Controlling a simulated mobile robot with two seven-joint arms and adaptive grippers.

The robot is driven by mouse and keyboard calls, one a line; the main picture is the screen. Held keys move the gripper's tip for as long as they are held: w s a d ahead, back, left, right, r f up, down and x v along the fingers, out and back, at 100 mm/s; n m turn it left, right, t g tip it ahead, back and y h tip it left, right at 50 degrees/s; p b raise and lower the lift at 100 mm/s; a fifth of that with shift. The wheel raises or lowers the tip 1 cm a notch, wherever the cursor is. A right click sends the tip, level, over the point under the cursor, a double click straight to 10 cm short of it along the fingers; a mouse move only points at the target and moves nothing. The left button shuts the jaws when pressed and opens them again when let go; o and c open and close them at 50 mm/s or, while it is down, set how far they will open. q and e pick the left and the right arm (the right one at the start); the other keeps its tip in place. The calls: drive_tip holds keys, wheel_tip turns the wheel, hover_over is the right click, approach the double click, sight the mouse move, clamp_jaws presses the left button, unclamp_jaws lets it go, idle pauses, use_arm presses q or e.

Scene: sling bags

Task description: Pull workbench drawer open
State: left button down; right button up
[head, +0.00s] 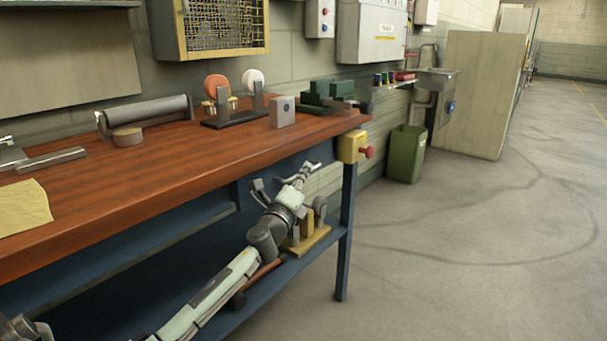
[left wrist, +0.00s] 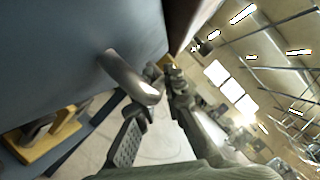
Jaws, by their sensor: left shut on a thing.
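The workbench (head: 150,165) has a red-brown wooden top and a blue frame. A blue drawer front (left wrist: 60,50) fills the left of the left wrist view, with a rounded metal handle (left wrist: 128,72) standing out from it. My left gripper (head: 283,188) is at the blue front under the right part of the top. In the left wrist view, its fingers (left wrist: 155,108) are on either side of the handle's end, shut on it. The gripper and arm cover part of the drawer in the head view. No gap at the drawer is clearly visible.
A yellow box with a red button (head: 352,147) sits at the bench's right corner. A wooden block fixture (head: 307,241) stands on the blue lower shelf, close below my left gripper. A green bin (head: 406,153) stands by the wall. The floor to the right is clear.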

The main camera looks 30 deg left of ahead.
use_arm(q)
drive_tip(key=shift+d, duration=0.1)
